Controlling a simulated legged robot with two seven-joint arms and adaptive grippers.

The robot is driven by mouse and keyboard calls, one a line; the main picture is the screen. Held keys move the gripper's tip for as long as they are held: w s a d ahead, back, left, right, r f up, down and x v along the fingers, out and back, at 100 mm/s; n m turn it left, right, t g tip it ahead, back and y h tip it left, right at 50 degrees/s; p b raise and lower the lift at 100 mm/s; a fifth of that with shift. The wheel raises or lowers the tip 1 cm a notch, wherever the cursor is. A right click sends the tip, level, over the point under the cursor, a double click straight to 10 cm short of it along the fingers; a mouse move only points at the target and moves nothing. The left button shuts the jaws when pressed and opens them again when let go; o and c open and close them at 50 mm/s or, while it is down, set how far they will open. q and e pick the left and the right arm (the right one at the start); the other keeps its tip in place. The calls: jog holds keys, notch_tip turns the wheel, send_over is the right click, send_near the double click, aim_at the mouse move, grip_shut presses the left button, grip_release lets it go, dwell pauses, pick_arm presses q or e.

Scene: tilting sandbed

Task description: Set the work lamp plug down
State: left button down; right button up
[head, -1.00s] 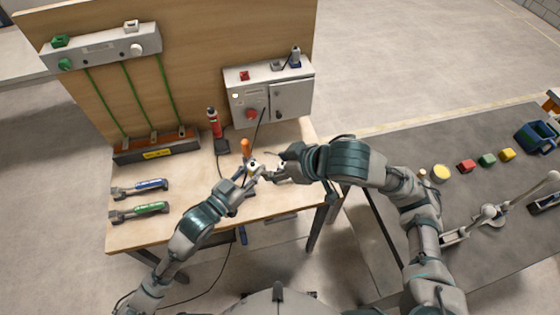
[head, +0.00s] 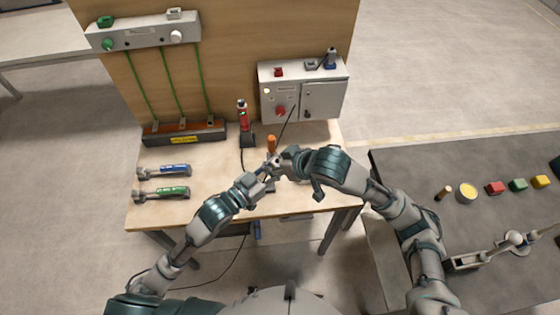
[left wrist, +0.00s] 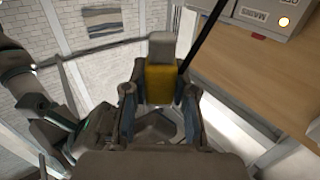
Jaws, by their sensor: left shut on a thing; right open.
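The work lamp plug, a yellow block with a grey end (left wrist: 160,80), sits between the fingers of my left gripper (left wrist: 160,105) in the left wrist view. My left gripper (head: 267,171) is shut on it above the front of the wooden bench (head: 215,190). A black cable runs up beside the plug in the left wrist view. My right gripper (head: 282,165) is open, close beside the left one. In the head view the two hands overlap, and the plug is mostly hidden and too small to tell apart.
An orange-handled tool (head: 271,144) stands just behind my grippers. A red cylindrical thing (head: 243,117) stands behind it. A grey control box (head: 304,93) is at the back right. Blue (head: 174,169) and green (head: 172,191) handled tools lie left, with clear bench between.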

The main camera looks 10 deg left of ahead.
grip_shut()
pick_arm(q)
jog(key=c, duration=0.8)
grip_release()
jog(key=shift+c, duration=0.2)
